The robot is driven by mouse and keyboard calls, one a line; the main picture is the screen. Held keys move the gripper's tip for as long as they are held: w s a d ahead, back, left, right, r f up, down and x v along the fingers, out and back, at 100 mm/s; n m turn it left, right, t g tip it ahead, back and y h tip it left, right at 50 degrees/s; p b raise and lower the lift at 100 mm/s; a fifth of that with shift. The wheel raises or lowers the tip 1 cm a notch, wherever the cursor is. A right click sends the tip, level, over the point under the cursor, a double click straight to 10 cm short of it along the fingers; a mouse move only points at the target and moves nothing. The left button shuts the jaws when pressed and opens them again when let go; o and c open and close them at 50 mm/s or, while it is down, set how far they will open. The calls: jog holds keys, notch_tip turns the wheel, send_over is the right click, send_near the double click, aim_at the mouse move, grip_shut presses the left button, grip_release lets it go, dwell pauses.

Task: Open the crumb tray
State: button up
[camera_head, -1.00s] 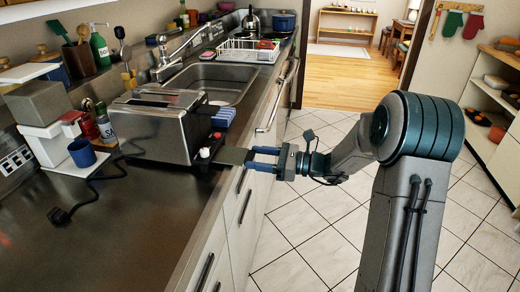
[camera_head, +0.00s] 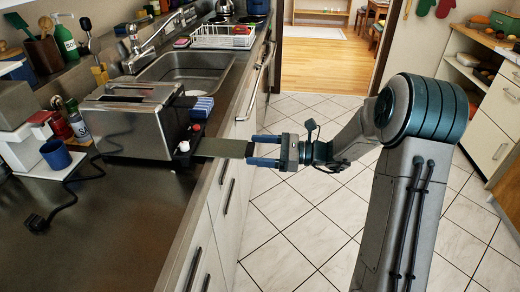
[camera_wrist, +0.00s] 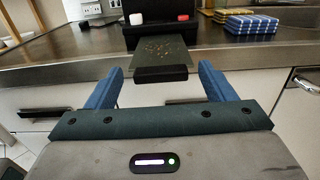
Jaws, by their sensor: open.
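The toaster (camera_head: 140,122) is a shiny metal box with a dark end, standing at the counter's edge. Its flat crumb tray (camera_head: 222,147) sticks far out of that end, past the counter edge over the floor. In the wrist view the crumb tray (camera_wrist: 165,50) shows crumbs on its plate and a dark front grip (camera_wrist: 160,74). My gripper (camera_head: 254,150) is open at the tray's outer end. Its blue fingers stand on either side of the grip in the wrist view (camera_wrist: 161,72), with gaps visible. The tray's inner end is hidden in the toaster.
A striped blue sponge stack (camera_head: 203,107) lies behind the toaster's end. A blue mug (camera_head: 55,153) and a black cord (camera_head: 70,190) are to the left. Drawer fronts with handles (camera_head: 193,268) lie below the counter. The tiled floor (camera_head: 290,220) is clear.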

jog(key=shift+d, duration=0.1)
jog(key=s+d, duration=0.2)
jog(key=d, duration=1.1)
jog(key=shift+d, duration=0.25)
jog(key=shift+a, duration=0.1)
jog(key=s+a+r+n+g+h+p, duration=0.2)
jog(key=s+a+n+h, duration=0.15)
jog(key=s, duration=0.35)
jog(key=s+a+r+n+g+h+p, duration=0.2)
jog(key=s+a+n+g+h, duration=0.1)
jog(key=s+n+h, duration=0.25)
jog(key=s+d+r+n+t+h+p, duration=0.4)
jog(key=s+n+h, duration=0.4)
jog(key=s+n, duration=0.2)
jog(key=shift+d+r+n+t+h, duration=0.3)
jog(key=shift+d+r+t+h, duration=0.15)
jog(key=shift+d, duration=0.55)
jog(key=shift+a, duration=0.1)
